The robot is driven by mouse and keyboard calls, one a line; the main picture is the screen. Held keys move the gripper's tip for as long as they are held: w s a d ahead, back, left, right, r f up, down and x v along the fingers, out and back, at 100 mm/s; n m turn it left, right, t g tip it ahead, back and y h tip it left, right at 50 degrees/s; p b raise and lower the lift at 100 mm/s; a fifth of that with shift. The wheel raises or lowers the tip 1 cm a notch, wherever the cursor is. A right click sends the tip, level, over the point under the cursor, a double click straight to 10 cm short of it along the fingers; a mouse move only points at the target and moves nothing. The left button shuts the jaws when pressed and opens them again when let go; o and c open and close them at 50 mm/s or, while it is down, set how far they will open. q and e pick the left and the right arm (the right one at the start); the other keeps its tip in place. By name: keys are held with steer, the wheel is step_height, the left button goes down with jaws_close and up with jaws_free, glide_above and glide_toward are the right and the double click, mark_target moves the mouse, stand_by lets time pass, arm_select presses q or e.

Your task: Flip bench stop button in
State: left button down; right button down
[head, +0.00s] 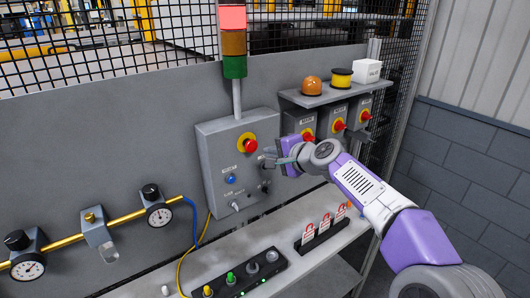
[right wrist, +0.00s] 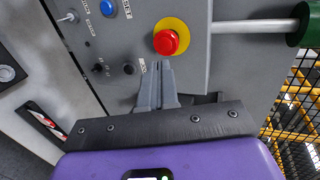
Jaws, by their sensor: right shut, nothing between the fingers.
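The red stop button (head: 250,146) with its yellow ring is on the upper right of the grey control box (head: 216,172). In the right wrist view the red button (right wrist: 166,43) is just ahead of my fingertips, at the top centre. My right gripper (head: 268,158) is shut and empty, its tips just right of and below the button in the head view. In the right wrist view its two fingers (right wrist: 160,66) lie together, close to the ring's lower edge; I cannot tell whether they touch the panel. My left gripper is not in view.
The box also has a blue button (head: 230,179), black knobs and a toggle switch (head: 236,206). A shelf (head: 325,96) overhangs several red-knobbed boxes at the right. The bench (head: 240,241) below holds a button panel (head: 233,284) and a rack of red tags (head: 322,238). Gauges and a yellow pipe are left.

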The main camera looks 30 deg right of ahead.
steer(key=v, duration=0.7)
steer(key=shift+s, duration=0.15)
stand_by(0.3)
